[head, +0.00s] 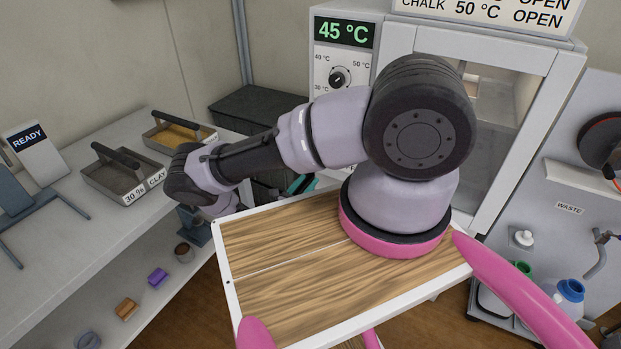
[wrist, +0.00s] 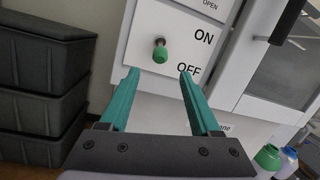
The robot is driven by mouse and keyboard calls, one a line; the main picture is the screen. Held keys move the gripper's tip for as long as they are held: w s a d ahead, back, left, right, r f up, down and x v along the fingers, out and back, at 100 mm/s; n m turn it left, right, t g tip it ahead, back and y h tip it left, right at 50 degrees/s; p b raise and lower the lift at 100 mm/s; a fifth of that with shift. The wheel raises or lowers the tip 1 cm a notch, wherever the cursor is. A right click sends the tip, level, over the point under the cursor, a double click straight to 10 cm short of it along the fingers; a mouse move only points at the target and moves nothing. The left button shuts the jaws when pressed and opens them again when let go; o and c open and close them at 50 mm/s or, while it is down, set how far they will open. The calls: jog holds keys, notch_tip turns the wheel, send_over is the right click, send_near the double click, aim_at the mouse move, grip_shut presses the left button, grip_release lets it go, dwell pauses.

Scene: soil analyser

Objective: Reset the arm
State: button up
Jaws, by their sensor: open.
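My arm reaches out to the left in the head view, bent at the elbow. My gripper (wrist: 158,76) is open, with teal fingers and nothing between them in the wrist view. A small part of the teal fingers also shows in the head view (head: 300,184), behind my wooden-topped base. Just beyond the fingertips is a lever with a green knob (wrist: 160,54) on a white panel (wrist: 180,25) marked ON and OFF. The knob hangs down from its pivot, apart from the fingers as far as I can tell.
Dark stacked bins (wrist: 40,90) stand left of the gripper. A white cabinet (head: 493,55) with a 45 °C display (head: 345,32) stands behind my arm. At left, a bench (head: 95,225) holds a clay tray (head: 122,178), another tray (head: 180,135) and a READY stand (head: 35,153). Bottles (head: 568,292) stand at right.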

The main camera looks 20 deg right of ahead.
dwell(0.4)
jog(key=s+a+r+m+g+y, duration=0.1)
jog(key=a+r+m+g+y, duration=0.15)
jog(key=r+m+g, duration=0.65)
jog(key=a+r+m+y, duration=0.1)
jog(key=r+m+y, duration=0.35)
jog(key=r, duration=1.15)
jog(key=s+a+r+m+g+y, duration=0.1)
jog(key=a+r+m+g+y, duration=0.3)
jog(key=r+m, duration=0.6)
jog(key=s+r+m+t+y, duration=0.4)
jog(key=s+r, duration=0.5)
jog(key=r, duration=0.5)
jog(key=s+r+m+t+y, duration=0.3)
jog(key=s+r, duration=0.7)
jog(key=r, duration=0.5)
jog(key=shift+s+r+m+t+y, duration=0.25)
jog(key=shift+m+t+y, duration=0.2)
jog(key=shift+t, duration=0.75)
